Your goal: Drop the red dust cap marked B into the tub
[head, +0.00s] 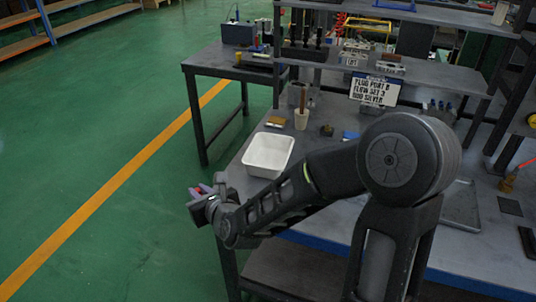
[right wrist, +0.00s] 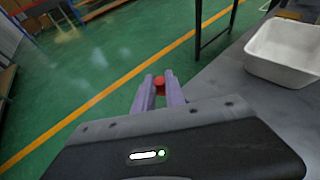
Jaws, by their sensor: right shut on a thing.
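My right gripper (head: 203,190) is off the left end of the workbench, over the green floor. In the right wrist view its two purple fingers (right wrist: 158,88) are shut on a small red cap (right wrist: 158,82) at their tips. No letter can be read on the cap. The white tub (head: 264,172) stands on the bench, to the right of and beyond the gripper. Its near wall also shows at the right of the right wrist view (right wrist: 279,71). The tub looks empty from the head view. My left gripper is not in view.
A small cup (head: 301,119) and a tan block (head: 276,122) stand behind the tub on the workbench (head: 235,172). A sign (head: 375,89) hangs from the shelf. A grey tray (head: 462,207) lies to the right. The floor left of the bench is clear.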

